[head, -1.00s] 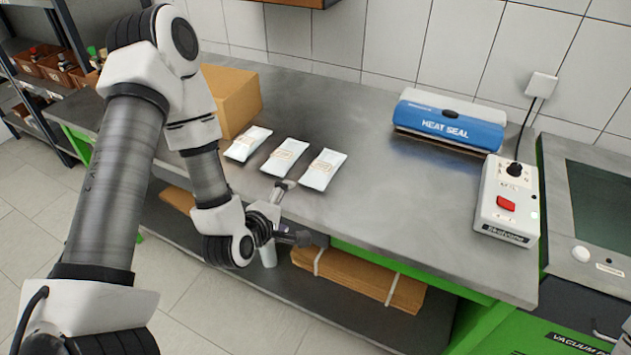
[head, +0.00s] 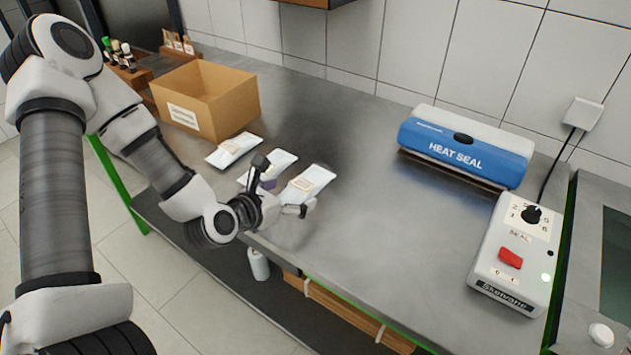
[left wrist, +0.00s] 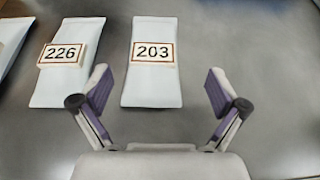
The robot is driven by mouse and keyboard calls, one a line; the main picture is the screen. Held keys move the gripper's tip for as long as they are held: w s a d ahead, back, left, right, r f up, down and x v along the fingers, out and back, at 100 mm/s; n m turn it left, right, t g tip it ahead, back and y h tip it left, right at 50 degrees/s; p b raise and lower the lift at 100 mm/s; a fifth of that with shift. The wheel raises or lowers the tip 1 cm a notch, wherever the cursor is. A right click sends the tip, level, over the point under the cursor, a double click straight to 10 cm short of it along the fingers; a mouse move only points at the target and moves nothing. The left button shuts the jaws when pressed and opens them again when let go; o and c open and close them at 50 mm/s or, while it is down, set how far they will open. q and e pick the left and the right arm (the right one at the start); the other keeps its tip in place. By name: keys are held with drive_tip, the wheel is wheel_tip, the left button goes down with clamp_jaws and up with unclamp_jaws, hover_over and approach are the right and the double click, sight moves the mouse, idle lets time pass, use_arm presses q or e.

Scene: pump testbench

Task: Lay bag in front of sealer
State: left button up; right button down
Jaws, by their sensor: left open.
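Three flat white bags lie side by side on the steel bench: the left bag (head: 234,149), the middle bag (head: 281,163) and the right bag (head: 312,181). In the left wrist view, the bag labelled 203 (left wrist: 153,82) lies just ahead between my open fingers, and the bag labelled 226 (left wrist: 66,80) is to its left. A third bag (left wrist: 10,42) is cut off at the left edge. My left gripper (head: 282,188) is open and empty at the near end of the right bag. The blue and white heat sealer (head: 466,147) stands at the back right. My right gripper is out of view.
A cardboard box (head: 208,98) stands behind the bags at left. A white control box (head: 515,255) with a red switch and dial sits right of the sealer, its cord running to the wall. The bench (head: 395,235) in front of the sealer is clear.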

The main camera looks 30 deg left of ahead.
sight(308, 180)
use_arm(q)
drive_tip(key=shift+w+f+b, duration=0.1)
drive_tip(key=shift+f+b, duration=0.2)
drive_tip(key=shift+b, duration=0.95)
drive_tip(key=shift+w+b, duration=0.35)
drive_tip(key=x, duration=0.4)
drive_tip(key=shift+w+a+r+p, duration=0.1)
drive_tip(key=shift+w+a+p, duration=0.25)
drive_tip(key=shift+w+p, duration=0.1)
drive_tip(key=shift+w, duration=0.45)
drive_tip(key=c, duration=1.5)
